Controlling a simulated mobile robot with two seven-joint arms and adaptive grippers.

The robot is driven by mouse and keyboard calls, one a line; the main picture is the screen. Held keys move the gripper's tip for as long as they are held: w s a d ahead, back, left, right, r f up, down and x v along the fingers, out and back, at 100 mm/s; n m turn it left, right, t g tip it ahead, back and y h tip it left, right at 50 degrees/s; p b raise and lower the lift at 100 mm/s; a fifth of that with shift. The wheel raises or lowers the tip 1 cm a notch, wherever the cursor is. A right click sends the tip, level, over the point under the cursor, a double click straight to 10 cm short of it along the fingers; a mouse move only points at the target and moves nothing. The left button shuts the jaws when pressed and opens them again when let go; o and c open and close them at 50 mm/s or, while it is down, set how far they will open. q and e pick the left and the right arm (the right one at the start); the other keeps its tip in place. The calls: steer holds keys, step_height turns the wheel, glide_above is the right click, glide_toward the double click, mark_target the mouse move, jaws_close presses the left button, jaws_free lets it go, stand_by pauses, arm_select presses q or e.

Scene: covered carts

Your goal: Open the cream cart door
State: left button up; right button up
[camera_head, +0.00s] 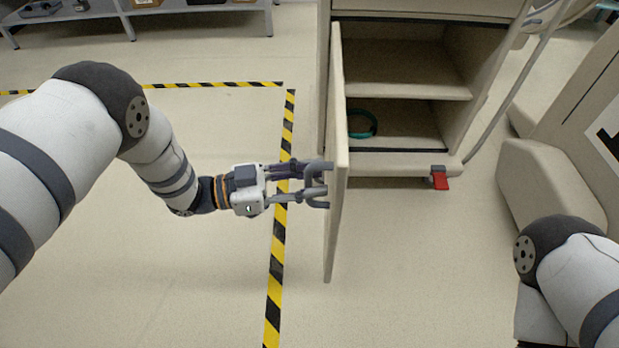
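The cream cart (392,15) stands at top centre. Its cream door (337,215) is hinged on the left and swung well open toward me, seen nearly edge-on. A grey D-shaped handle (316,204) sticks out from the left, outer face of the door. My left gripper (301,184) is at the handle, its two dark fingers spread apart along it. I cannot tell whether the fingers touch the handle. My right gripper is outside the view; only part of my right arm shows at lower right.
Inside the cart are a shelf (400,78) and a teal ring-shaped object (362,124) on the lower level. A red caster pedal (440,181) is at the cart's front corner. A beige cabinet (565,110) stands right. Yellow-black floor tape (277,255) runs left of the door over clear floor.

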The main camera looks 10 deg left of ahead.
arm_select(q)
steer(key=v, duration=1.2)
